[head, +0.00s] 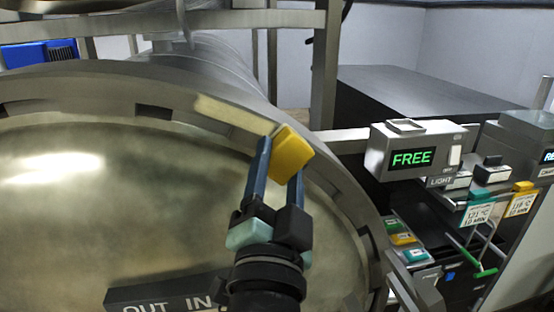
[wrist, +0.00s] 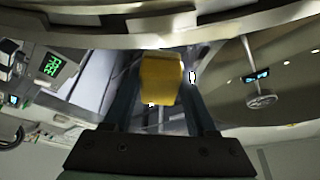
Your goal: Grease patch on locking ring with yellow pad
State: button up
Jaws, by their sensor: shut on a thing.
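My gripper (head: 279,168) is shut on the yellow pad (head: 293,152), which sits between its two blue-grey fingers. The pad also shows in the wrist view (wrist: 160,78), between the fingers in the middle of the picture. The steel locking ring (head: 342,182) curves around the large round door (head: 120,190). The pad is at the ring's upper right part in the head view; I cannot tell whether it touches. A pale yellowish strip (head: 228,113), which looks like the grease patch, lies on the ring just up and left of the pad.
A grey box with a green FREE display (head: 412,158) stands right of the ring. Beyond it are tagged holders (head: 480,212) and a green handle (head: 480,272). An OUT/IN plate (head: 165,297) is low on the door. A steel frame post (head: 325,70) rises behind the ring.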

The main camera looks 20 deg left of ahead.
jog(key=shift+s+d, duration=0.45)
jog(key=shift+s, duration=0.2)
jog(key=shift+s+d, duration=0.4)
jog(key=shift+s, duration=0.2)
